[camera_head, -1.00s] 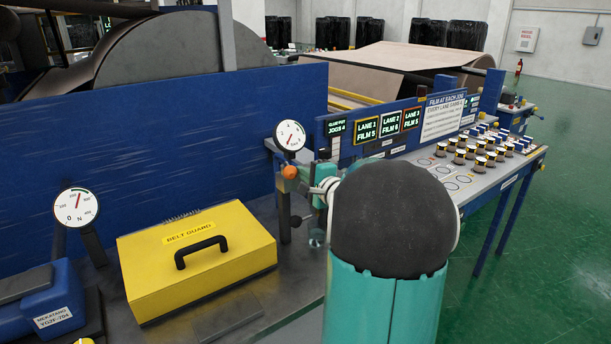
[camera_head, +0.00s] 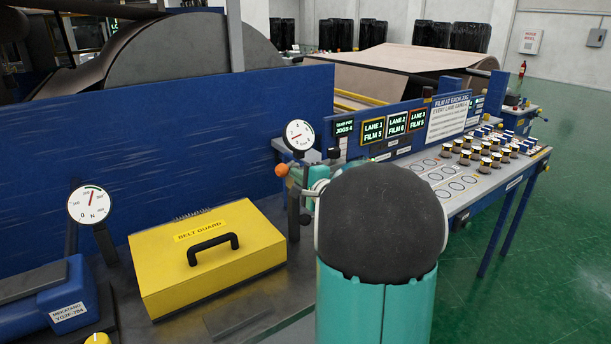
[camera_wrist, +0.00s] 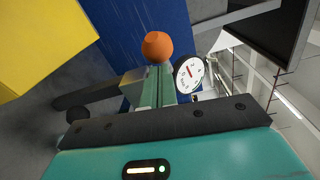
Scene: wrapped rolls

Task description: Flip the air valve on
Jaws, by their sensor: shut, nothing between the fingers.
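The valve's orange ball knob (camera_head: 281,169) sits low and left of a round white gauge (camera_head: 299,135) on the far side of the bench. In the wrist view the orange knob (camera_wrist: 158,46) is right at the tips of my gripper (camera_wrist: 157,82), with the gauge (camera_wrist: 189,73) just to the right. My gripper's green fingers are together with nothing between them. They look close against the knob, but I cannot tell if they touch. In the head view my gripper (camera_head: 306,175) is partly hidden behind my arm, as is the valve's body.
A yellow belt guard box (camera_head: 208,258) with a black handle stands left of the valve. A second gauge (camera_head: 89,204) and a blue unit (camera_head: 55,300) are further left. A blue panel (camera_head: 170,130) rises behind. A console with several knobs (camera_head: 485,152) is at right.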

